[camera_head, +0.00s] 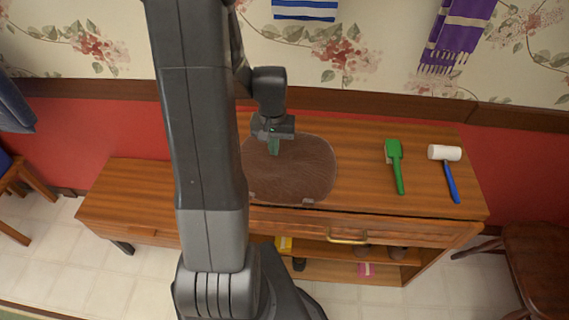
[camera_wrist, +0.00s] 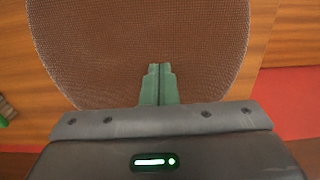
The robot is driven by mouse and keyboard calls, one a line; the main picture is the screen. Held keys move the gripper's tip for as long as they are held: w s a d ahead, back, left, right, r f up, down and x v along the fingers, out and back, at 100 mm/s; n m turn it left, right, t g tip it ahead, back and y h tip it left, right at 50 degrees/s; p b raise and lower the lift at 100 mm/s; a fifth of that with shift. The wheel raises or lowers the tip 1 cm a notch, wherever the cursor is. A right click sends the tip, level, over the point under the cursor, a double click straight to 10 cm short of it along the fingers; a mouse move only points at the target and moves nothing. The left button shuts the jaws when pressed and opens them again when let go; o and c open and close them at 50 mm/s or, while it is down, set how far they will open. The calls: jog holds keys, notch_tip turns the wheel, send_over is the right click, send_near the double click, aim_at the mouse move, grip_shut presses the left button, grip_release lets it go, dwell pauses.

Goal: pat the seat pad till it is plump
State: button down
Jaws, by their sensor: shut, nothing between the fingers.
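The seat pad (camera_head: 305,172) is brown, rounded and finely textured. It lies on the wooden cabinet top near the middle, and part of it is hidden behind my arm in the head view. In the wrist view the pad (camera_wrist: 105,50) fills most of the upper picture. My gripper (camera_head: 273,150) is over the upper left part of the pad, pointing down. Its green fingers (camera_wrist: 158,70) are shut together with nothing between them. I cannot tell whether the fingertips touch the pad.
A green brush (camera_head: 395,160) and a white-headed mallet with a blue handle (camera_head: 450,172) lie on the cabinet top (camera_head: 360,150) to the right. A lower wooden bench (camera_head: 130,195) stands at left. A dark wooden chair (camera_head: 540,260) is at lower right. A red and floral wall runs behind.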

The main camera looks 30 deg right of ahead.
aim_at(275, 162)
jog(key=shift+f+b, duration=1.7)
jog(key=shift+f, duration=0.35)
jog(key=shift+r+p, duration=1.4)
jog(key=shift+r, duration=0.5)
jog(key=shift+f, duration=0.2)
jog(key=shift+f+b, duration=1.45)
jog(key=shift+f, duration=0.1)
jog(key=shift+r+p, duration=1.25)
jog(key=shift+r, duration=0.5)
jog(key=shift+f, duration=0.15)
jog(key=shift+f+b, duration=1.4)
jog(key=shift+f, duration=0.2)
